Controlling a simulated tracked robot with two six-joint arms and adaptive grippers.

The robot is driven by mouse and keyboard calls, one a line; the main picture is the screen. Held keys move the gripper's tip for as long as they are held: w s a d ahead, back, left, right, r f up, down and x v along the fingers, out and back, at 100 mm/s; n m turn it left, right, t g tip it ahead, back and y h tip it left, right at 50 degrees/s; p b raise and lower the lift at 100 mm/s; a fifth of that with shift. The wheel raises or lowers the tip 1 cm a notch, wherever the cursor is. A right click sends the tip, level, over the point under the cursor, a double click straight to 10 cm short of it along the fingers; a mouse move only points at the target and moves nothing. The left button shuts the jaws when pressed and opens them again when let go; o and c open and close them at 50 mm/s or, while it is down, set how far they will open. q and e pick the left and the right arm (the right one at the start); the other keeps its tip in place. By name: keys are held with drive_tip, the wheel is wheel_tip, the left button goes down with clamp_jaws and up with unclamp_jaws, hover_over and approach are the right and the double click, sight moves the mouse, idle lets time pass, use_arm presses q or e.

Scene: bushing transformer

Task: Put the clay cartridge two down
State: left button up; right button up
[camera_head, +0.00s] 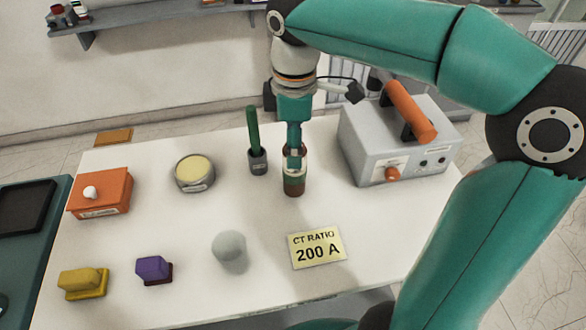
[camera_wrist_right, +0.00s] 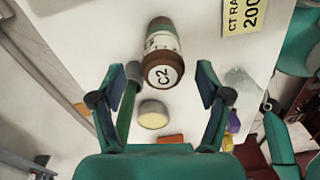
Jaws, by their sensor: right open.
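The clay cartridge two (camera_head: 293,184) is a brown cylinder with a pale label band, upright at the back middle of the white table (camera_head: 190,235). In the right wrist view the cartridge (camera_wrist_right: 160,45) shows its round end marked "C2". My right gripper (camera_head: 294,150) comes down from above at the cartridge's upper part. In the wrist view the right gripper (camera_wrist_right: 160,76) is open, its fingers apart on either side of the cartridge's marked end, with gaps showing. Whether the cartridge's base touches the table is hard to tell. My left gripper is not in view.
A dark cup with a green stick (camera_head: 257,160) stands close left of the cartridge. A grey device with an orange handle (camera_head: 385,150) stands close right. A round tin (camera_head: 194,175), orange box (camera_head: 100,195), grey cylinder (camera_head: 230,252) and "200 A" sign (camera_head: 317,248) stand around.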

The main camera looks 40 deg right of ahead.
wheel_tip(320, 180, down, 4)
drive_tip(key=shift+s+f, duration=0.1)
drive_tip(key=c, duration=1.4)
clamp_jaws()
drive_tip(key=shift+r, duration=0.2)
